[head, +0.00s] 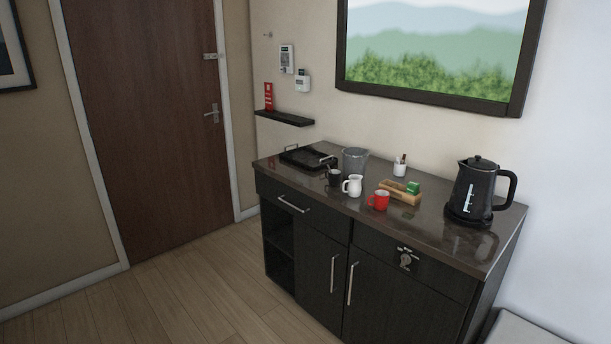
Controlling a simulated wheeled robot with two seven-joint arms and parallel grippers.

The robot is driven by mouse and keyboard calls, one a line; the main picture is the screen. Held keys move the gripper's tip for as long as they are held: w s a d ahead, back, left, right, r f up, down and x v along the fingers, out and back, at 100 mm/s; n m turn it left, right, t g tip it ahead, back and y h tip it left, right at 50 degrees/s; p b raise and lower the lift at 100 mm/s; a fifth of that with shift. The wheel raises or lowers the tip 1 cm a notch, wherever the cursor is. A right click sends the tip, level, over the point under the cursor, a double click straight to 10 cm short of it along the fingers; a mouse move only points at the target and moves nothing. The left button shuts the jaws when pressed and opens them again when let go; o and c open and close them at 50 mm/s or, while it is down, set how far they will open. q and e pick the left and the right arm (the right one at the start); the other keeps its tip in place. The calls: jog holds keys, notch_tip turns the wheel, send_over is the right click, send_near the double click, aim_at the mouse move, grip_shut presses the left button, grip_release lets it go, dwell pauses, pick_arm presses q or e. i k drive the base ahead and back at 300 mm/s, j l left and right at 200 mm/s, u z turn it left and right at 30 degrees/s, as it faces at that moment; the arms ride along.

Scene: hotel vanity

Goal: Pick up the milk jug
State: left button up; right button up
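A small white jug (353,186), which looks like the milk jug, stands upright on the dark countertop near its front edge. A black mug (334,178) stands just left of it and a red mug (379,201) to its right. The grey ice bucket (355,160) stands behind it. Neither of my grippers shows in the head view.
The dark vanity cabinet (321,257) holds a black tray (307,158) at left, a wooden box (400,195) with green packets, a white cup (400,167) with sticks, and a black kettle (473,188) at right. The wooden floor (190,290) in front is clear.

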aim_at(354, 187)
jog(key=i+u, duration=0.25)
jog(key=i, duration=0.45)
jog(key=i+l+u, duration=0.1)
jog(key=i+u, duration=0.15)
jog(key=i, duration=0.5)
jog(key=i+j+z, duration=0.1)
jog(key=i+z, duration=0.25)
jog(key=i, duration=0.15)
jog(key=i+j+z, duration=0.2)
jog(key=i+z, duration=0.15)
jog(key=i, duration=0.2)
jog(key=i+j+z, duration=0.2)
jog(key=i+z, duration=0.2)
